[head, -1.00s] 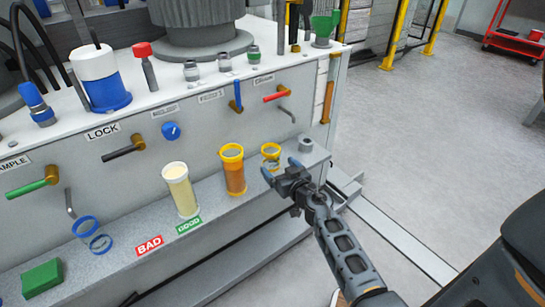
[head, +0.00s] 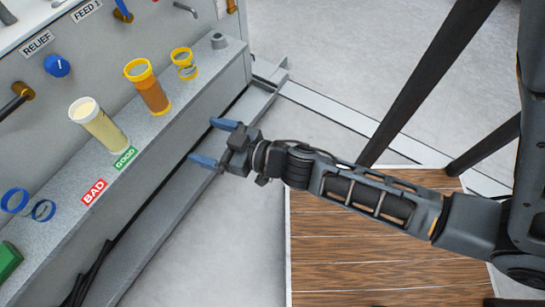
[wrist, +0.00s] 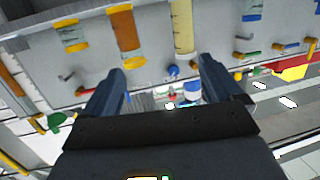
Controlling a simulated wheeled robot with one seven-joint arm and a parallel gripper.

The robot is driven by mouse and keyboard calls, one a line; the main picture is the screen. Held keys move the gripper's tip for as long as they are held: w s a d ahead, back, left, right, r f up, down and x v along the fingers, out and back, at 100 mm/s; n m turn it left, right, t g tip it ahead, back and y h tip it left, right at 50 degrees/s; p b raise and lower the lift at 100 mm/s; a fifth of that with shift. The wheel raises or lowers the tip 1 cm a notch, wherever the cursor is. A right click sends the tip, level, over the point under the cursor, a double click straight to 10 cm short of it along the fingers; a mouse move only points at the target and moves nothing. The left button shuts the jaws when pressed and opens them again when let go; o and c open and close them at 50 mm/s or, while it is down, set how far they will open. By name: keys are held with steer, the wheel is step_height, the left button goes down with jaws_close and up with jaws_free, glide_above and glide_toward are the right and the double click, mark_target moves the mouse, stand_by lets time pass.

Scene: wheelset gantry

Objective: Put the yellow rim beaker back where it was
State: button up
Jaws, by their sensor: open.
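A clear beaker with a yellow rim and yellow base ring (head: 184,63) stands upright on the grey ledge near its right end. It also shows upside down at the upper left of the wrist view (wrist: 70,36). To its left stands an amber-filled cylinder with a yellow rim (head: 149,90), which also shows in the wrist view (wrist: 124,36). My gripper (head: 210,142) is open and empty, out in front of the ledge and apart from both. The wrist view shows nothing between its fingers (wrist: 163,70).
A blue-ringed clear beaker (head: 43,210) and a green block (head: 8,258) are farther left. A grey stub (head: 218,41) sits right of the beaker.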

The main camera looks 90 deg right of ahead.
steer(key=s+a+r+n+y, duration=0.4)
steer(key=s+a+r+y, duration=0.1)
steer(key=s+a+r, duration=0.7)
step_height(320, 180, up, 2)
steer(key=shift+s+a+r+y, duration=0.15)
steer(key=shift+s+y, duration=0.25)
steer(key=shift+s, duration=0.4)
steer(key=shift+c, duration=0.3)
